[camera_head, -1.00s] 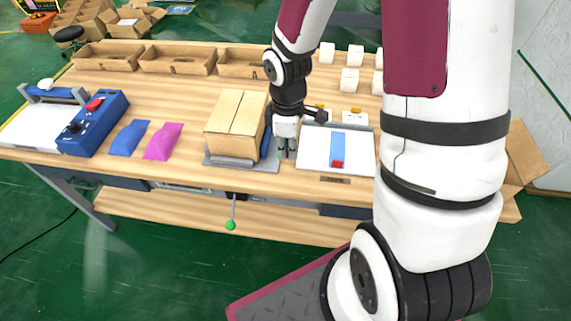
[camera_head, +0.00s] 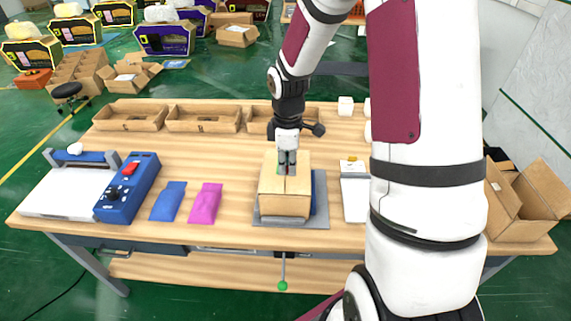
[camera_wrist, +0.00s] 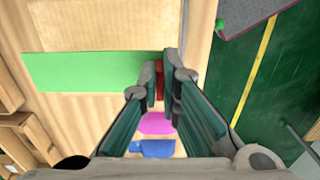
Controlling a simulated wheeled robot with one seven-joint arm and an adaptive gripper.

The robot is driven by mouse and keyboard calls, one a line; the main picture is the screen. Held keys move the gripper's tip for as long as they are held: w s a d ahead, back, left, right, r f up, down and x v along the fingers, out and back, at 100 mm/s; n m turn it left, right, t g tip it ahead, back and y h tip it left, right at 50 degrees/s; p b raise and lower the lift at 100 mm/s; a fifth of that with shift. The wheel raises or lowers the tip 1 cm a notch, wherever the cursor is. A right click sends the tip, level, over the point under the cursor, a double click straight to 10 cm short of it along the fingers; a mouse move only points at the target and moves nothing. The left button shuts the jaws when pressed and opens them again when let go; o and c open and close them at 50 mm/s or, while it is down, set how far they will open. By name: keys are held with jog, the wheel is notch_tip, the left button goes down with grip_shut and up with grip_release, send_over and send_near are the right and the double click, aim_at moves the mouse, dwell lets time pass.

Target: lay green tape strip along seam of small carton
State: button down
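The small carton (camera_head: 285,206) stands closed on a grey plate (camera_head: 318,222) near the table's front edge. My gripper (camera_head: 287,173) is over the carton's top, pointing down. In the wrist view the fingers (camera_wrist: 160,72) are close together on a red end tab at the right end of the green tape strip (camera_wrist: 90,71). The strip stretches out flat to the left over the carton's brown top. I cannot tell whether it touches the top. The seam under it is mostly hidden. In the head view only a small green patch shows beside the fingers.
A white board (camera_head: 354,200) stands right of the carton, partly behind my arm. A pink packet (camera_head: 205,203), a blue packet (camera_head: 168,201) and a blue sealing machine (camera_head: 127,187) are to the left. Open trays (camera_head: 204,119) line the back. Table between packets and trays is clear.

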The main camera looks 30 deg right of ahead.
aim_at(287, 173)
notch_tip(287, 173, down, 3)
jog(key=shift+w+f+b, duration=0.1)
jog(key=shift+w+b, duration=0.05)
jog(key=shift+b, duration=0.7)
jog(key=shift+f, duration=0.85)
jog(key=shift+f, duration=0.3)
jog(key=c, duration=1.7)
grip_release()
jog(key=shift+r, duration=0.1)
jog(key=shift+r+p, duration=1.8)
jog(key=shift+r, duration=1.1)
